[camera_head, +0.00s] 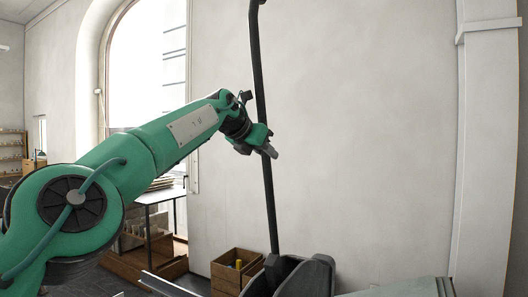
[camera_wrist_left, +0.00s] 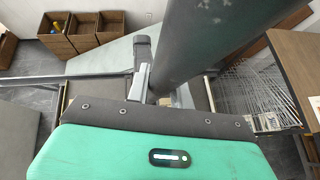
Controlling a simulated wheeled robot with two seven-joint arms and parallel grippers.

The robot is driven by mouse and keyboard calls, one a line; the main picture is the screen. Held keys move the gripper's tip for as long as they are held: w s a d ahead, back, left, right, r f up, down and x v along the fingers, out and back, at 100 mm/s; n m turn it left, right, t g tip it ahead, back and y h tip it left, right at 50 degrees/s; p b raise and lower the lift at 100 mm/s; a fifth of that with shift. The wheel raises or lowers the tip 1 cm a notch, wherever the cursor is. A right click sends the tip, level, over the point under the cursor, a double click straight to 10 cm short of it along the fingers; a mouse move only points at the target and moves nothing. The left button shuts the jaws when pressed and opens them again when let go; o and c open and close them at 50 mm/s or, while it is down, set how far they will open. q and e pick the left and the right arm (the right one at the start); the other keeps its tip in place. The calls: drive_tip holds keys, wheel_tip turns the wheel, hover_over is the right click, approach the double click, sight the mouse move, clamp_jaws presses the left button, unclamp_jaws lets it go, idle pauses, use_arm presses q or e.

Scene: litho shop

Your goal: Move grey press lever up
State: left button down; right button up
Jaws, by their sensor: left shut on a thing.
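The press lever (camera_head: 262,75) is a long, dark grey bar. It stands nearly upright, leaning slightly left toward its top, and rises from a dark grey press bracket (camera_head: 305,275) at the bottom of the head view. My left gripper (camera_head: 268,149) is shut on the lever around the middle of its visible length. In the left wrist view the lever (camera_wrist_left: 200,40) crosses the top close to the camera, beside my gripper's grey finger (camera_wrist_left: 140,82). The lever hides part of the grip there. My right gripper is in neither view.
Wooden crates (camera_head: 235,268) stand on the floor left of the press; they also show in the left wrist view (camera_wrist_left: 85,30). A table (camera_head: 160,195) and a wire rack (camera_wrist_left: 255,95) are nearby. The pale wall behind the lever is bare.

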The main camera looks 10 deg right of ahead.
use_arm(q)
drive_tip(key=shift+r, duration=0.3)
drive_tip(key=c, duration=1.5)
unclamp_jaws()
drive_tip(key=shift+o, duration=1.3)
drive_tip(key=shift+w+d+f, duration=0.15)
drive_tip(key=shift+w, duration=0.05)
drive_tip(key=shift+w+d+f, duration=0.1)
drive_tip(key=shift+w+f, duration=0.05)
drive_tip(key=shift+w, duration=0.1)
drive_tip(key=shift+s+a+b, duration=0.3)
drive_tip(key=shift+s+b, duration=0.1)
drive_tip(key=shift+b, duration=0.05)
drive_tip(key=b+v, duration=0.6)
drive_tip(key=v, duration=0.7)
drive_tip(key=shift+w, duration=0.15)
